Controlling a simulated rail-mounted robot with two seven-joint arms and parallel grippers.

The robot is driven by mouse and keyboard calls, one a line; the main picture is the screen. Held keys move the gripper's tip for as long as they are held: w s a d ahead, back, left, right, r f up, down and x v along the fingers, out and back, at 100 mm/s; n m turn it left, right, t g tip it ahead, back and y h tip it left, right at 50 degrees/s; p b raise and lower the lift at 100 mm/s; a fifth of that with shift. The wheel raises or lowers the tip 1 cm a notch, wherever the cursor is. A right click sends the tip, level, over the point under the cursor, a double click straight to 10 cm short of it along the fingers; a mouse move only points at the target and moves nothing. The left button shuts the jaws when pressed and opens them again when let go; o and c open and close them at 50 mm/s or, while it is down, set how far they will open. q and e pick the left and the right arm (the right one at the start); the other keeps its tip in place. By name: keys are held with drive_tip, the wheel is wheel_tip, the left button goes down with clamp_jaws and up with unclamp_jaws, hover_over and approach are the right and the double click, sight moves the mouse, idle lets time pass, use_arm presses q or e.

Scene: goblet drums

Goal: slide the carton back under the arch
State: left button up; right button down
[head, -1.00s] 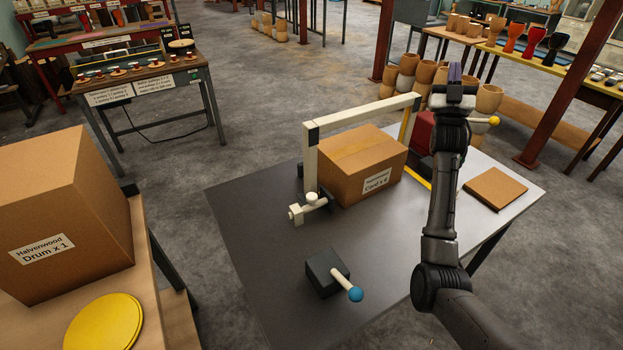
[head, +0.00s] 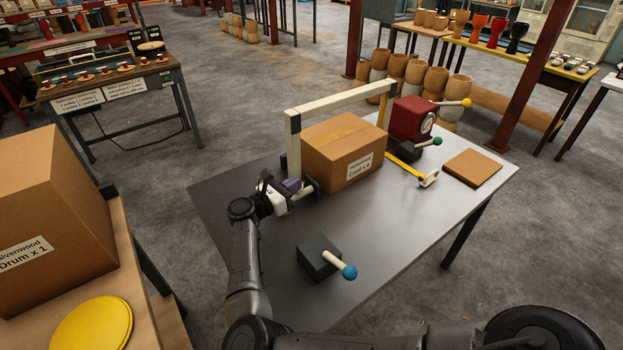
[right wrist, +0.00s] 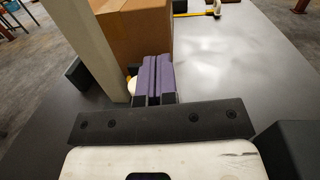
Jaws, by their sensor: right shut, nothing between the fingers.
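My right gripper (head: 295,186) is shut and empty, low by the foot of that post, left of the carton. In the right wrist view its purple fingertips (right wrist: 152,80) are together in front of the carton (right wrist: 135,30), right of the post (right wrist: 85,45). A cream handle (head: 305,191) is partly hidden there. My left gripper is not in view.
A dark block with a blue-tipped lever (head: 318,258) stands on the near table (head: 400,230). The table's front middle is clear.

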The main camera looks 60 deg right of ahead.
sight(330, 169)
drive_tip(key=shift+m, duration=0.3)
drive_tip(key=b+x, duration=0.1)
drive_tip(key=x, duration=0.3)
drive_tip(key=f+x, duration=0.1)
drive_tip(key=x, duration=0.2)
drive_tip(key=f+b+x, duration=0.1)
drive_tip(key=x, duration=0.3)
drive_tip(key=shift+s+d+b, duration=0.25)
drive_tip(key=shift+d+b, duration=0.05)
drive_tip(key=shift+s+d+f, duration=0.1)
drive_tip(key=shift+d, duration=0.1)
drive_tip(key=shift+b+x, duration=0.55)
drive_tip(key=shift+x, duration=0.2)
drive_tip(key=shift+d, duration=0.15)
